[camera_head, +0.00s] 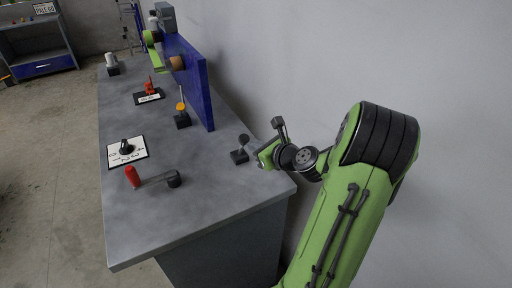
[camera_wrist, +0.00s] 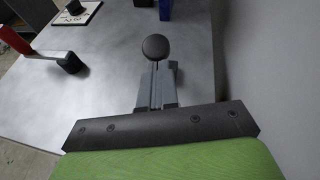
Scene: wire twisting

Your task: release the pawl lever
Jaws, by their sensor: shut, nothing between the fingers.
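A short lever with a round black knob (camera_head: 243,139) stands on a small dark base (camera_head: 239,157) near the right edge of the bench; I take it for the pawl lever. My gripper (camera_head: 258,151) is just to its right, pointing at it. In the wrist view the knob (camera_wrist: 155,46) is straight beyond the tips of my gripper (camera_wrist: 157,66). The fingers are together with nothing between them. The knob is outside the fingers; whether the tips touch the lever is unclear. The lever's stem and base are hidden by the fingers in the wrist view.
A crank with a red handle (camera_head: 132,177) lies at the near left of the grey bench (camera_head: 215,205). A dial on a white plate (camera_head: 115,157), an orange-capped lever (camera_head: 181,107) and a red switch (camera_head: 151,88) are farther back. A blue panel (camera_head: 197,88) stands upright behind my lever.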

